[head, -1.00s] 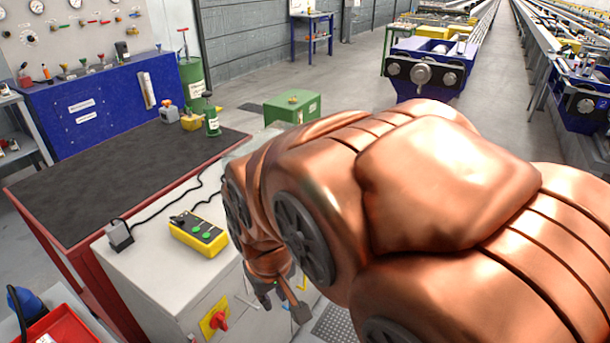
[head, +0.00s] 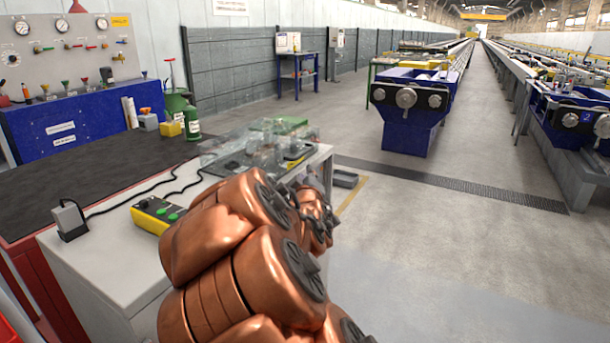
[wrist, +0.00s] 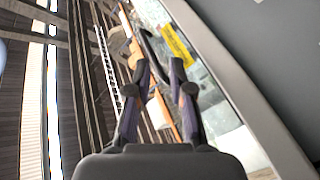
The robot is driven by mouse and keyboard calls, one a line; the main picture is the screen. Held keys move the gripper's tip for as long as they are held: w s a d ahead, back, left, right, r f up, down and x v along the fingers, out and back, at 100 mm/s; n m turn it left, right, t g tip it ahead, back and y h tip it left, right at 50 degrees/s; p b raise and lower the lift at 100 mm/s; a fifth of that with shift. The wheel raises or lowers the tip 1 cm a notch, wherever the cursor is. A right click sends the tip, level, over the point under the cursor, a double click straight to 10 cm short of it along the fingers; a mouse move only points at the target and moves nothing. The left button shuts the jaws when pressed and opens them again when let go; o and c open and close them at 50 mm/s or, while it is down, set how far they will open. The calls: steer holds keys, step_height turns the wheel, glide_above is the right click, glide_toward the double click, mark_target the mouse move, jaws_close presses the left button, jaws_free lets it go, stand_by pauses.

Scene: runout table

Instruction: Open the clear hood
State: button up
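The clear hood (head: 232,146) is a see-through box on the far end of the pale cabinet (head: 115,262), and it looks closed. Objects show dimly through its walls. My arm's copper links cover part of the cabinet in the head view, and my gripper is mostly hidden there, near the hood's right front side. In the wrist view my gripper (wrist: 160,78) has its two dark fingers apart with nothing clearly held between them. A yellow label (wrist: 178,46) on a clear or pale surface lies just beyond the fingertips. I cannot tell whether they touch it.
A yellow control box (head: 155,213) with green buttons and a grey adapter (head: 69,220) with a black cable sit on the cabinet. A dark-topped red bench (head: 90,185) adjoins on the left. The floor (head: 450,255) to the right is open.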

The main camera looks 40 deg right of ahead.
steer(key=w+d+r+n+t+b, duration=0.1)
steer(key=w+d+n+t+b, duration=0.5)
steer(key=w, duration=0.1)
steer(key=shift+r+b, duration=0.3)
steer(key=shift+r, duration=0.05)
stand_by(0.6)
steer(key=shift+d, duration=0.1)
jaws_close()
stand_by(0.5)
